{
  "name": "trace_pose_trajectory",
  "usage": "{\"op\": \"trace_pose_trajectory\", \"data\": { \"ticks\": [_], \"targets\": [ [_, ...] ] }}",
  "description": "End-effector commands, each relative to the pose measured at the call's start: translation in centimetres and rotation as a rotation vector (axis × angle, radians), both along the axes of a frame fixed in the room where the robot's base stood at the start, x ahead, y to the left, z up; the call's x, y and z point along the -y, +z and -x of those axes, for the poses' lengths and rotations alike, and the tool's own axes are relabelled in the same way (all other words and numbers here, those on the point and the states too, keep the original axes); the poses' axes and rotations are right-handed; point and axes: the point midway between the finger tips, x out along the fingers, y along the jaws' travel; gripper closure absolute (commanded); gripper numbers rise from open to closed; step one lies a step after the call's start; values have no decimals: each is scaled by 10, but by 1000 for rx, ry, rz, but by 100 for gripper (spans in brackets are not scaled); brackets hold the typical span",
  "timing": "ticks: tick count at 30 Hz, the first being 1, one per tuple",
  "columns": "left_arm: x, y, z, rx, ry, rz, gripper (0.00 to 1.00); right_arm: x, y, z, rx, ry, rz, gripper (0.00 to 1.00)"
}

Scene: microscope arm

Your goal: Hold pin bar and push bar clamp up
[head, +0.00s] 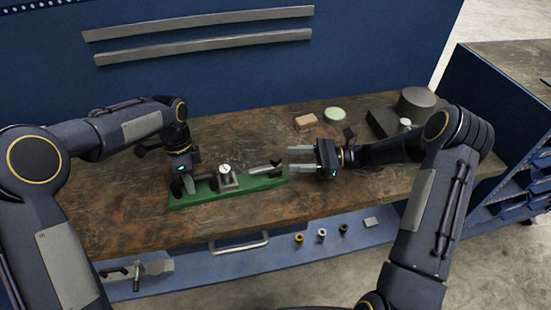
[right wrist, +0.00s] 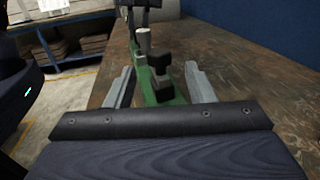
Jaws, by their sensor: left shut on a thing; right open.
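A green base (head: 245,190) lies on the wooden bench, carrying a metal clamp block (head: 227,178) with a round top. A bar (head: 259,169) runs from the block to the right and ends in a dark knob (head: 275,162). My left gripper (head: 187,183) is shut at the left end of the fixture, on what looks like the pin bar; its fingertips are partly hidden. My right gripper (head: 290,159) is open just right of the knob, fingers pointing left. In the right wrist view, the green base (right wrist: 160,90) and dark knob (right wrist: 160,62) show between the open fingers.
Behind on the bench (head: 130,200) are a brown block (head: 305,122), a pale green round dish (head: 335,115) and a dark grey device (head: 395,118). The bench in front of the right gripper is clear.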

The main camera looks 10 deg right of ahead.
Motion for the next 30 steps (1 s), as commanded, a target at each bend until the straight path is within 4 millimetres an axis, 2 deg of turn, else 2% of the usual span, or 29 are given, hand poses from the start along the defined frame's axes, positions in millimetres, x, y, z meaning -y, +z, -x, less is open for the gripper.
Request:
{"op": "trace_pose_trajectory", "data": {
  "ticks": [3,9,15,22,30],
  "targets": [
    [0,1,0,1,-1,1,100,-25,0,-4,0,4,0,51],
    [0,1,0,2,0,1,100,-52,0,-10,0,2,1,51],
    [0,1,0,2,0,1,100,-62,0,-12,1,1,2,51],
    [0,1,0,2,0,1,100,-62,0,-12,1,0,2,51],
    [0,1,0,2,0,1,100,-62,0,-12,1,0,2,85]
  ]
}}
